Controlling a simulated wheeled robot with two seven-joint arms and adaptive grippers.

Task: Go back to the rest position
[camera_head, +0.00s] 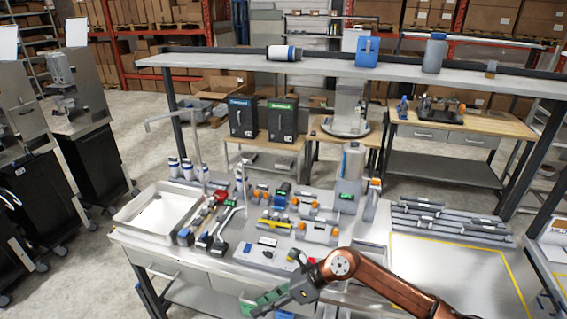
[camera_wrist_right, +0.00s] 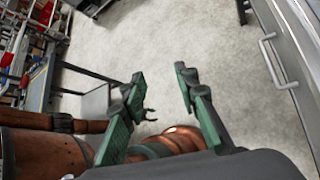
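My right arm is copper-coloured and comes in from the bottom right of the head view. Its gripper (camera_head: 266,303) with green fingers is at the bottom centre, by the workbench's front edge. In the right wrist view the two green fingers of my right gripper (camera_wrist_right: 158,76) stand well apart. Only bare floor and copper arm parts of mine show between and behind them, and nothing is held.
The workbench (camera_head: 136,237) carries a white tray (camera_head: 124,216), hand tools and several small orange and grey devices. A yellow-outlined mat (camera_head: 448,275) lies at right. A drawer front with a handle (camera_wrist_right: 270,45) is right of the gripper in the wrist view. Concrete floor (camera_wrist_right: 165,35) is clear.

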